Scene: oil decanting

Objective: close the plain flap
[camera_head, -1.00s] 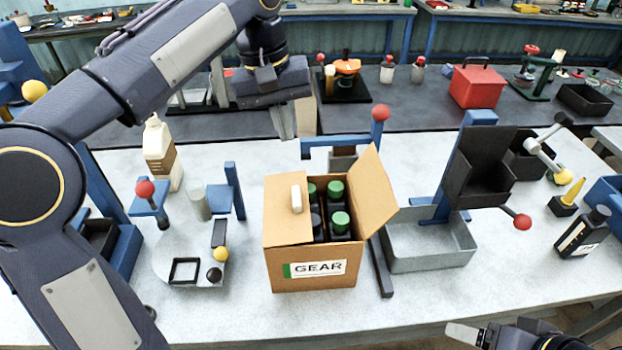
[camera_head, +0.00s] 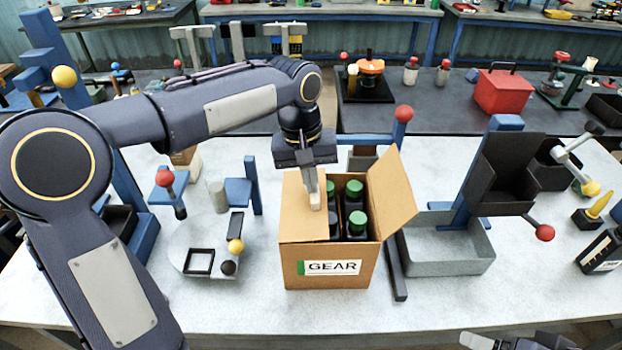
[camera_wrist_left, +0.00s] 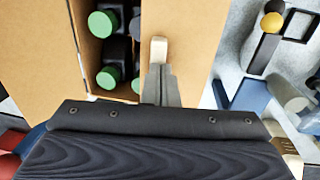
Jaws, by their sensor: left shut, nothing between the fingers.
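The cardboard box labelled GEAR (camera_head: 300,268) stands on the light table in the head view. Its plain flap (camera_head: 393,195) stands open at the right, tilted outward. My right gripper (camera_head: 478,342) is cut off at the bottom edge.
A grey metal tray (camera_head: 445,250) and a black tilted bin (camera_head: 505,175) stand right of the box. A red-knobbed blue post (camera_head: 403,128) rises behind it. A round stand with a yellow knob (camera_head: 236,246) is at its left. Table in front is clear.

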